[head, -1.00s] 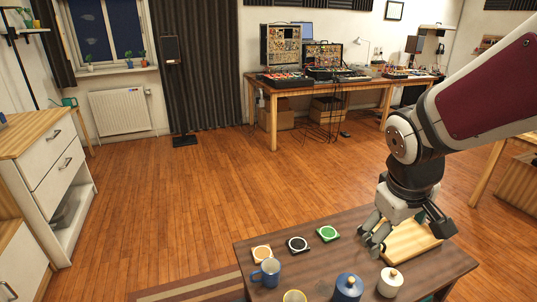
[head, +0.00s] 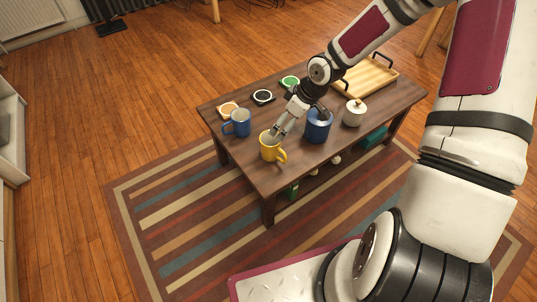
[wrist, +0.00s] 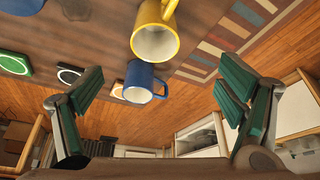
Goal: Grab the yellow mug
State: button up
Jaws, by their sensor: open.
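The yellow mug (head: 269,150) stands upright near the front edge of the dark wooden table (head: 225,106), its handle toward the lower right in the head view. It also shows in the wrist view (wrist: 154,42) at the top centre, partly cut off by the frame's edge. My gripper (head: 281,125) is just behind and above the mug in the head view. In the wrist view, its two green-padded fingers (wrist: 161,70) are spread wide with nothing held between them. The mug appears beyond the fingertips; whether anything touches it, I cannot tell.
A blue mug (head: 239,125) stands left of the yellow one. Orange (head: 228,109), black (head: 263,97) and green (head: 290,83) coasters and a wooden tray (head: 368,76) lie behind.

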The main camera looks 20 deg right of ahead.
jog(key=b, duration=0.4)
send_near(273, 141)
jog(key=s+a, duration=0.2)
jog(key=a, duration=0.1)
jog(key=shift+d+b+x, duration=0.15)
jog(key=shift+b+x, duration=0.45)
jog(key=shift+x, duration=0.7)
jog(key=shift+d+b+x, duration=0.15)
jog(key=shift+b+x, duration=0.45)
jog(key=shift+x, duration=0.65)
jog(key=shift+s, duration=0.1)
jog(key=c, duration=1.5)
